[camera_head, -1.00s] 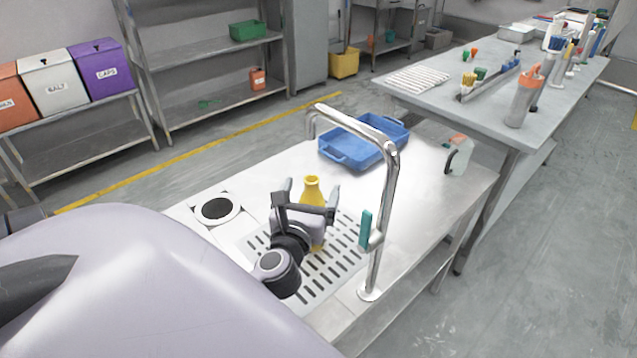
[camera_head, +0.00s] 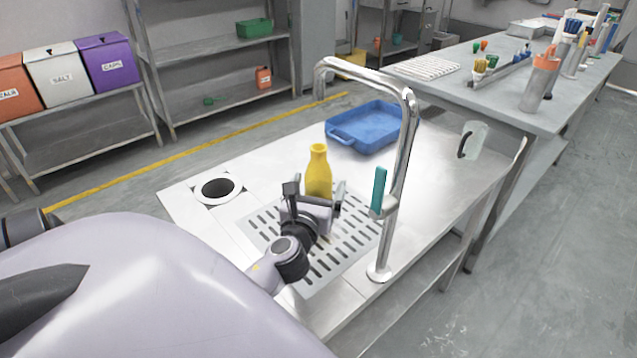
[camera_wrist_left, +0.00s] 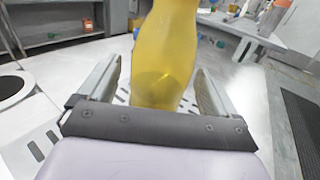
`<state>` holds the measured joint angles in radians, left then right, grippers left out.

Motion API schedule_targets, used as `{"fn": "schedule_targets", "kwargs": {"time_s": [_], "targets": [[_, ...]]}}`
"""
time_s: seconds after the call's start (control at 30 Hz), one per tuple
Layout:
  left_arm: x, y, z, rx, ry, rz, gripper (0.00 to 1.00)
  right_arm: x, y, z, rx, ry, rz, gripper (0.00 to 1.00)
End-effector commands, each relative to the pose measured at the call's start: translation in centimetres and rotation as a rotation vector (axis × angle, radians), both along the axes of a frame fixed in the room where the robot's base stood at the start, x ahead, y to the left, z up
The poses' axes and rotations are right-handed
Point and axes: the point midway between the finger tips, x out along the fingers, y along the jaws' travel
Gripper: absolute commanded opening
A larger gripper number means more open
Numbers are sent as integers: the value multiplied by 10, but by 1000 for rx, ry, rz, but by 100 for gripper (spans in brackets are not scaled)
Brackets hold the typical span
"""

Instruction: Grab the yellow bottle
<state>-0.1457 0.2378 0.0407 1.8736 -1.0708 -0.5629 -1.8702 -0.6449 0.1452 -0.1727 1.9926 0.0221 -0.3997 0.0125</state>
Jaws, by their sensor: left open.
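The yellow bottle (camera_head: 318,172) stands upright on the slotted drain plate of the steel table, behind my left gripper in the head view. My left gripper (camera_head: 314,192) is open, low over the drain plate, at the bottle's near side. In the left wrist view the bottle (camera_wrist_left: 165,60) stands between the two spread fingers (camera_wrist_left: 160,85), with a gap on each side near the palm. Its top is cut off there, and the gripper hides its base in the head view. My right gripper is not in view.
A tall steel tap (camera_head: 402,150) with a teal handle (camera_head: 379,188) rises just right of the gripper. A blue tray (camera_head: 366,128) lies behind the bottle. A clear jug (camera_head: 474,140) stands at the table's right end. A round hole (camera_head: 217,188) is at left.

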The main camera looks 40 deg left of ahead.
Motion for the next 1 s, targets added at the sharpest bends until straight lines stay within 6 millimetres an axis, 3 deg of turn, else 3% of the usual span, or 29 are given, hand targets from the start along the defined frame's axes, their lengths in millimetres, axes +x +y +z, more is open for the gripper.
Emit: {"fn": "schedule_targets", "kwargs": {"time_s": [0.2,0.47,0.5,0.7,1.0], "targets": [[20,13,-1,1,0,0,92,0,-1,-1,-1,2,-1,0],[22,14,-1,1,0,-1,92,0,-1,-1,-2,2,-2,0],[22,14,-1,1,0,-1,86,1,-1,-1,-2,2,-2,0],[22,14,-1,0,1,-1,26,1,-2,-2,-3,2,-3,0],[22,14,2,2,-1,-1,26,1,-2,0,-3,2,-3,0]]}}
